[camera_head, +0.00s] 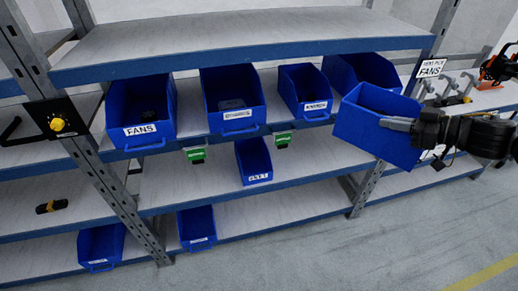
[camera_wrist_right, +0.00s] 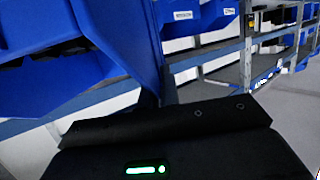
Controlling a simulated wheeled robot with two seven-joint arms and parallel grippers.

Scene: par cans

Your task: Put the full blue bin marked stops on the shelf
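A blue bin (camera_head: 365,130) hangs tilted in front of the shelf rack's right part. My right gripper (camera_head: 398,124) is shut on its right side wall. No label is readable on this bin, and its contents are hidden. In the right wrist view its blue wall (camera_wrist_right: 125,40) rises close above the gripper. The shelf (camera_head: 210,135) carries other blue bins: one marked FANS (camera_head: 140,105), two with labels too blurred to read (camera_head: 232,95) (camera_head: 303,85), and one partly behind the held bin (camera_head: 360,70). My left gripper is not in view.
Smaller blue bins stand lower down (camera_head: 254,162) (camera_head: 197,228) (camera_head: 100,245). Green tags (camera_head: 195,155) hang at the shelf edge. An upright post (camera_head: 370,180) stands below the held bin. The floor (camera_head: 400,240) in front is clear.

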